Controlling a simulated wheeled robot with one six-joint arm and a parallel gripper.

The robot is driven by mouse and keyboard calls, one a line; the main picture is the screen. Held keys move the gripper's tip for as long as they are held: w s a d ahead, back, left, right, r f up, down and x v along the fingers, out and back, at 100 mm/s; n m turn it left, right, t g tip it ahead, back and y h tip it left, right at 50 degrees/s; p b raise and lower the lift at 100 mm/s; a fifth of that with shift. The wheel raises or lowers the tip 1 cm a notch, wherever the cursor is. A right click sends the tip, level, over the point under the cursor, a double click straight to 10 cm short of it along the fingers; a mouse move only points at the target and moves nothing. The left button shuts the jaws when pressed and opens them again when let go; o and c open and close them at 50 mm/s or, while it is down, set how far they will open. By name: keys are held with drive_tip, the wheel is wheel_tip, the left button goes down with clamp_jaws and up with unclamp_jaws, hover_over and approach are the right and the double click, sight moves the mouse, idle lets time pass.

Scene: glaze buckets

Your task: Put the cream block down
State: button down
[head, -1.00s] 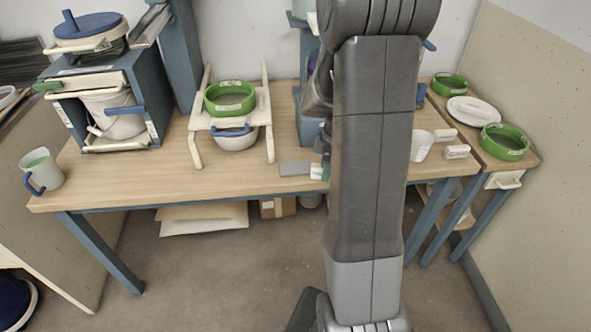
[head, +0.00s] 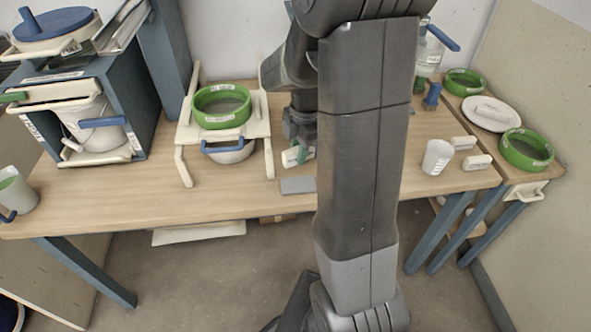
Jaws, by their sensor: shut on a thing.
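My gripper (head: 299,148) hangs down over the middle of the table, just right of the cream stand, in the head view. It is shut on a small cream block (head: 290,158), partly covered by the fingers. The block is just behind a flat grey plate (head: 298,185) on the wooden table (head: 235,195). I cannot tell whether the block touches the tabletop. Two other cream blocks lie at the table's right end, one farther back (head: 463,142) and one nearer (head: 477,162).
A cream stand (head: 183,165) bears a green ring-shaped dish (head: 222,121), with a bowl (head: 230,155) below. A white cup (head: 437,158) stands right of my arm. A blue shelf unit (head: 150,95) is at left. My arm hides part of the table; the front left is bare.

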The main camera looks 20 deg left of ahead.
sight(297, 185)
drive_tip(key=shift+w+a+f, duration=0.2)
drive_tip(key=shift+w, duration=0.1)
wheel_tip(297, 185, down, 10)
drive_tip(key=shift+r, duration=0.25)
drive_tip(key=shift+f, duration=0.1)
drive_tip(key=c, duration=1.3)
unclamp_jaws()
drive_tip(key=r, duration=0.8)
drive_tip(key=w+d+r, duration=0.1)
drive_tip(key=r, duration=0.3)
drive_tip(key=shift+r, duration=0.1)
